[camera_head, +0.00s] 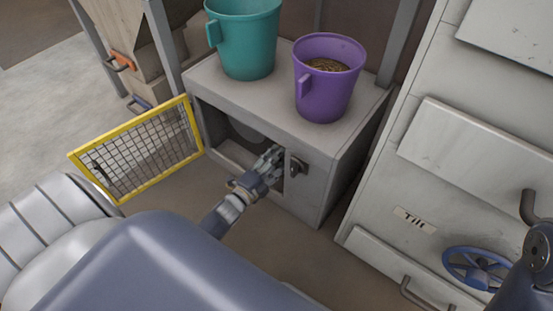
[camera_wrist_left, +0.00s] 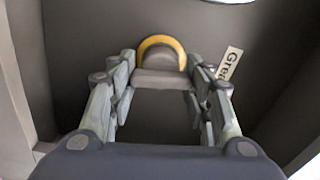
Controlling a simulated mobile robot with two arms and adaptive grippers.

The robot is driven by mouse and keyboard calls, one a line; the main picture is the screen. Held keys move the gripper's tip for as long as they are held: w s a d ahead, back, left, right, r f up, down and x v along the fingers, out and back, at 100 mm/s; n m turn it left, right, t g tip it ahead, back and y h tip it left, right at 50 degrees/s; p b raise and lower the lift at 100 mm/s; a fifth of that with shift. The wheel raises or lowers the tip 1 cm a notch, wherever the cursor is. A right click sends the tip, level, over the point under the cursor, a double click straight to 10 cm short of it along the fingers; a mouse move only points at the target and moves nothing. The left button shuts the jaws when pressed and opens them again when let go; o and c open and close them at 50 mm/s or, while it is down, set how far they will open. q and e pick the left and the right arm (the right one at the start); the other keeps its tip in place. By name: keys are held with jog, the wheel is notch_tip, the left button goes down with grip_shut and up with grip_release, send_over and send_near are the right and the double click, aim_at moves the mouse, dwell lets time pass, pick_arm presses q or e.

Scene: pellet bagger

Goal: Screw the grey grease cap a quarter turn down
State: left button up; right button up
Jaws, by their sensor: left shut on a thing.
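The grey grease cap (camera_wrist_left: 160,80) shows in the left wrist view, between the fingers, with a yellow arc (camera_wrist_left: 162,42) around its far side. A partly covered label reading "Gre" (camera_wrist_left: 231,66) is on the surface to its right. My left gripper (camera_head: 276,158) reaches into the front opening of the grey cabinet (camera_head: 325,180); in the left wrist view its fingers (camera_wrist_left: 162,88) are shut on the cap, one on each side. The head view does not show the cap clearly. My right gripper is not in view.
The yellow-framed mesh door (camera_head: 140,150) stands swung open to the left. A teal bucket (camera_head: 246,40) and a purple bucket (camera_head: 325,90) with pellets stand on the cabinet. A pale machine with a "Tilt" label (camera_head: 414,219) and a blue handwheel (camera_head: 478,268) stands to the right.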

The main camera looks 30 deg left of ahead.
pick_arm(q)
jog(key=shift+m, duration=0.9)
jog(key=o, duration=1.1)
jog(key=shift+f, duration=0.1)
jog(key=s, duration=1.2)
jog(key=shift+a, duration=0.4)
